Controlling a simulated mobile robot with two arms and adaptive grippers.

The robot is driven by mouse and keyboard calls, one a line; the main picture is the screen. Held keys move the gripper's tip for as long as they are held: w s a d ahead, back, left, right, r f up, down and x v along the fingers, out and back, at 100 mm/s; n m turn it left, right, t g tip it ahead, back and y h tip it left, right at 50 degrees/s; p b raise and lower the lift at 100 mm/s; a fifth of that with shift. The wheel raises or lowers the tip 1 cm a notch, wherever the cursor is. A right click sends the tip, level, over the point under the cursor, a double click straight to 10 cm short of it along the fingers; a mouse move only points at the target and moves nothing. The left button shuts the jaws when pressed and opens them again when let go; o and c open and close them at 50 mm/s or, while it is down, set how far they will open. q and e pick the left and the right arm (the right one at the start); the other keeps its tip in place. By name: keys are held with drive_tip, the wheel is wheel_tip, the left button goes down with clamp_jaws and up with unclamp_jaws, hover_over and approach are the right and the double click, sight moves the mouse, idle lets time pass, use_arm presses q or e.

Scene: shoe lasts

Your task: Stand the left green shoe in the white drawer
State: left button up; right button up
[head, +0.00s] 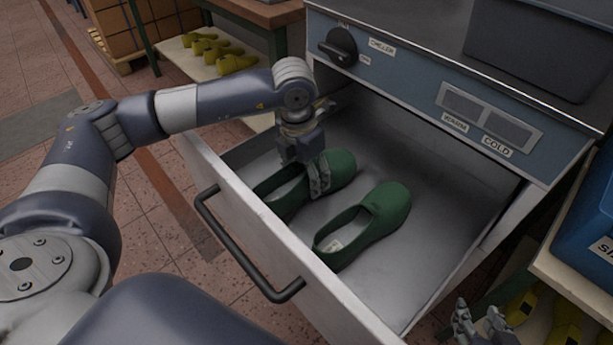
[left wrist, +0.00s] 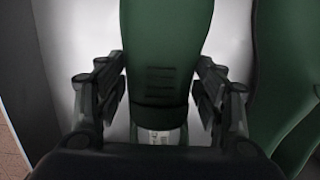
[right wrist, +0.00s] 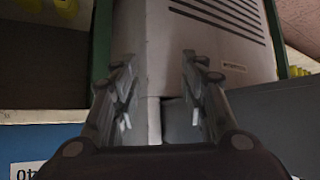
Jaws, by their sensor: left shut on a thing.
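The left green shoe (head: 341,168) is in the open white drawer (head: 420,250), sole down as far as I can see. My left gripper (head: 319,178) reaches down from above and is shut on it across the middle. The left wrist view shows the shoe (left wrist: 165,45) between the two fingers; the arm and fingers hide part of it. I cannot tell whether its sole touches the drawer floor. A second green shoe (head: 385,210) stands beside it on the right; it also shows in the left wrist view (left wrist: 285,75). My right gripper (head: 480,325) is open and empty, outside the drawer.
The drawer's black handle (head: 240,255) sticks out in front. The blue-grey cabinet front (head: 420,95) with a knob (head: 339,46) overhangs the drawer's back. A blue bin (head: 585,215) and yellow lasts (head: 565,325) are at the right. More yellow lasts (head: 237,64) lie on a low shelf behind.

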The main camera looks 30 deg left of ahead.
use_arm(q)
drive_tip(key=shift+f, duration=0.35)
drive_tip(key=o, duration=1.5)
use_arm(e)
drive_tip(key=shift+w+a+r, duration=0.15)
drive_tip(key=shift+w+r, duration=0.15)
use_arm(q)
drive_tip(key=shift+r, duration=0.1)
drive_tip(key=shift+r, duration=0.3)
drive_tip(key=shift+s+a+r+p, duration=0.1)
drive_tip(key=shift+s+r+p, duration=0.25)
drive_tip(key=shift+r, duration=1.5)
drive_tip(key=shift+s+a+r+p, duration=0.1)
drive_tip(key=shift+r+p, duration=0.45)
drive_tip(key=shift+r, duration=1.35)
drive_tip(key=shift+s+a+r+p, duration=0.1)
drive_tip(key=shift+s+r+p, duration=0.25)
drive_tip(key=shift+r, duration=1.5)
use_arm(e)
drive_tip(key=s+d+f+g, duration=0.2)
drive_tip(key=s+g, duration=0.1)
drive_tip(key=s, duration=0.3)
drive_tip(key=s+d+f+g+h, duration=0.1)
drive_tip(key=s+d+f+g, duration=0.1)
drive_tip(key=s, duration=0.4)
drive_tip(key=shift+f+g+h, duration=0.3)
drive_tip(key=shift+f+g, duration=0.3)
drive_tip(key=shift+f, duration=0.1)
use_arm(q)
drive_tip(key=shift+w, duration=0.15)
